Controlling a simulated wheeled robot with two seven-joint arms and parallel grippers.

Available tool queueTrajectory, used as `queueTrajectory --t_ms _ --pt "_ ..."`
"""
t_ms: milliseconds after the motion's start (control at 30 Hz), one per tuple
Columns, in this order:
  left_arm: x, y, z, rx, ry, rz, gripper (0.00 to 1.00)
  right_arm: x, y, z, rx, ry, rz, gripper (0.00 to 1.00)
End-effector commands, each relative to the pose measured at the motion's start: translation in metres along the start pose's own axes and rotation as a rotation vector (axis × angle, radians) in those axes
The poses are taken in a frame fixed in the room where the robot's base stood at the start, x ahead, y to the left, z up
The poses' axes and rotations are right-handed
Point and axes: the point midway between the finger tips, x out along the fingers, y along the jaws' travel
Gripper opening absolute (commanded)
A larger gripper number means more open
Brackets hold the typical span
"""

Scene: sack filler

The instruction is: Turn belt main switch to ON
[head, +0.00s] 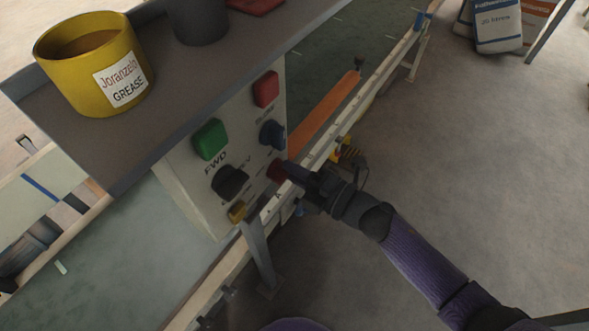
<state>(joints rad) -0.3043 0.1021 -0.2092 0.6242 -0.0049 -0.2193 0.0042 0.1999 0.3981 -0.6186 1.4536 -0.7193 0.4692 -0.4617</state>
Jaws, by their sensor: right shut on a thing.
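A pale control box (205,190) hangs under a grey shelf and carries several controls. A dark red knob (274,171) sits at its lower right edge. My right gripper (287,172) reaches in from the right and is shut on this dark red knob, hiding part of it. I cannot read a label at this knob, nor tell which way it is turned. A black knob (230,181) near lettering FWD and a blue knob (272,134) are on the same face. My left gripper is not in view.
A yellow grease tin (60,68) stands on the grey shelf (95,140). A conveyor rail (330,140) runs behind my gripper.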

Motion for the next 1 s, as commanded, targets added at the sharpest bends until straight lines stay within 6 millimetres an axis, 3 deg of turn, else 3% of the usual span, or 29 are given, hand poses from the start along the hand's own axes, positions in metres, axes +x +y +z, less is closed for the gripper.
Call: queueTrajectory --t_ms 167,200,333,667,767,1000 --pt "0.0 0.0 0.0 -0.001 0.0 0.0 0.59 0.0 -0.001 0.0 0.002 -0.001 -0.002 0.0" --pt "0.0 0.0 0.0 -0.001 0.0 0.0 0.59 0.0 -0.001 0.0 0.002 -0.001 -0.002 0.28" --pt "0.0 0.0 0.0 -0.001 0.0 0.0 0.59 0.0 -0.001 0.0 0.001 -0.001 -0.002 0.56" --pt "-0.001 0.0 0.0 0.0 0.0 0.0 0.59 -0.004 0.0 0.0 0.0 -0.001 -0.001 0.57" --pt "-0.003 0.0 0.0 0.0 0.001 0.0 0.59 -0.018 0.0 0.0 0.001 -0.001 -0.003 0.57" --pt "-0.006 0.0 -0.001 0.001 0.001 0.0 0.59 -0.076 -0.001 0.0 0.002 -0.001 -0.005 0.57"
